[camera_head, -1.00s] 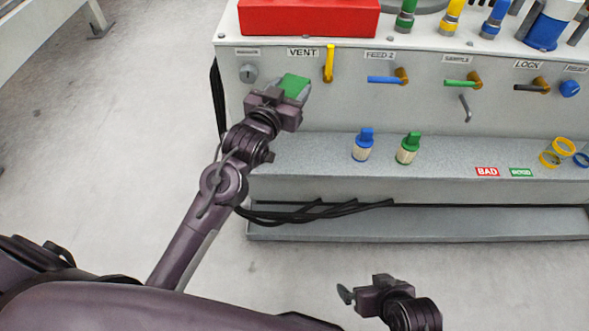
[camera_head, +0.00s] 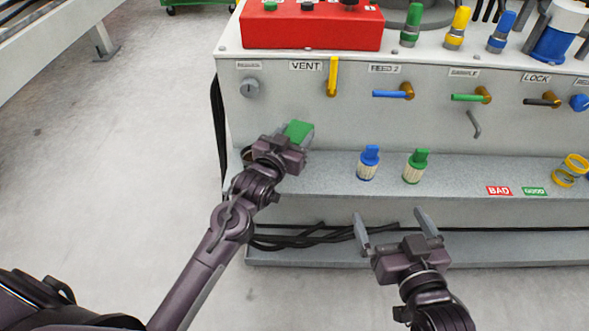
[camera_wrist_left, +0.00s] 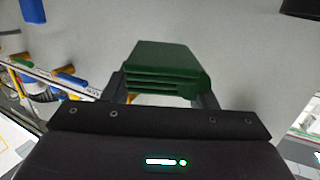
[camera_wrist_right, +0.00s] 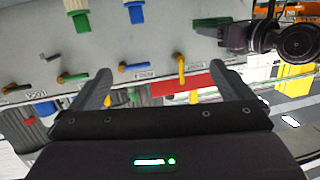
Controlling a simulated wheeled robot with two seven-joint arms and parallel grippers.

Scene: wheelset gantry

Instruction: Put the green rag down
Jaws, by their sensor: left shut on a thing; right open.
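The green rag (camera_head: 298,131) is a small folded block held between the fingers of my left gripper (camera_head: 291,140). In the head view it is in front of the machine's front panel, above the left end of the lower shelf (camera_head: 325,178). In the left wrist view the rag (camera_wrist_left: 165,68) fills the space between the fingertips, its layered folds facing the camera. Whether it touches the shelf cannot be told. My right gripper (camera_head: 390,232) is open and empty, in front of the shelf's lower edge. Its spread fingers also show in the right wrist view (camera_wrist_right: 165,88).
A blue-capped fitting (camera_head: 368,163) and a green-capped fitting (camera_head: 416,166) stand on the shelf. BAD (camera_head: 499,190) and GOOD (camera_head: 535,191) labels and yellow rings (camera_head: 570,170) lie further right. Valve handles, including the yellow VENT one (camera_head: 332,76), project from the panel. Black cables (camera_head: 310,236) hang below.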

